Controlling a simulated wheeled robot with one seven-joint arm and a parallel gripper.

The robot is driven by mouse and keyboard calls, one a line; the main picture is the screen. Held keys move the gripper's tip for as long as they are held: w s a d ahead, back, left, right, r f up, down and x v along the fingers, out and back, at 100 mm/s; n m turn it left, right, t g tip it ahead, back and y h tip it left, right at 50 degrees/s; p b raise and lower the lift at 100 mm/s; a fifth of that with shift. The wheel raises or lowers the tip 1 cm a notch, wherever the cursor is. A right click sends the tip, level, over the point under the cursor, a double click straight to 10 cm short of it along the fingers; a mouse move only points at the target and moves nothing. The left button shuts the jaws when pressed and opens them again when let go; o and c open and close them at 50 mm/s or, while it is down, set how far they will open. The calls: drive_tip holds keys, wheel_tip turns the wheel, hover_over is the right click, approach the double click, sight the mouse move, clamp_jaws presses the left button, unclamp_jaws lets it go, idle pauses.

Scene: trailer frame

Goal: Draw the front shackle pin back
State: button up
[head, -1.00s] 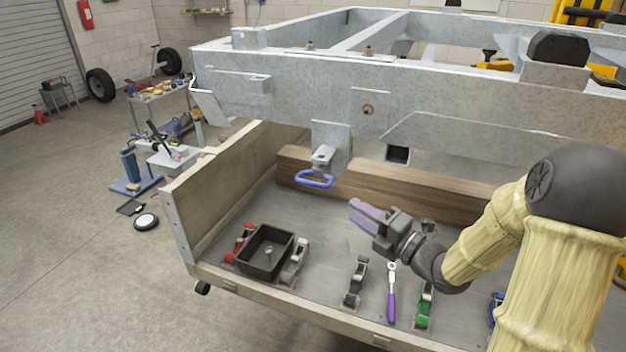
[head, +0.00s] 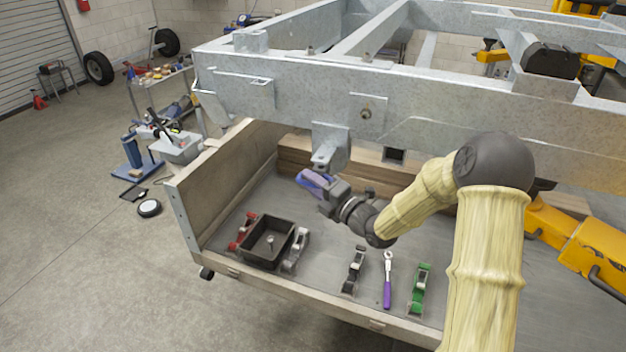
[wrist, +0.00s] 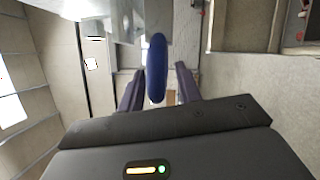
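The front shackle pin's blue loop handle (head: 314,178) hangs below a galvanized bracket (head: 329,140) on the trailer's side rail. In the head view the purple fingers of my gripper (head: 312,183) overlap the handle, so it is partly hidden there. In the wrist view the blue handle (wrist: 157,68) shows edge-on as an upright bar. It stands between the two spread fingers of my gripper (wrist: 159,90), with a gap on each side. My gripper is open and holds nothing.
The grey trailer rail (head: 290,95) runs just above my gripper. A wooden-sided cart bed below carries a black tray (head: 268,243), several clamp-like tools and a purple-handled ratchet (head: 387,280). A timber beam (head: 290,150) lies behind the bracket.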

clamp_jaws()
drive_tip(key=shift+f, duration=0.15)
drive_tip(key=shift+s+a+f+b, duration=0.1)
drive_tip(key=shift+s+b, duration=0.1)
drive_tip(key=shift+b, duration=0.4)
drive_tip(key=s+b, duration=0.1)
drive_tip(key=b, duration=0.1)
drive_tip(key=s+a+b, duration=0.1)
drive_tip(key=s+b, duration=0.3)
drive_tip(key=shift+a+r, duration=0.2)
drive_tip(key=shift+a, duration=0.2)
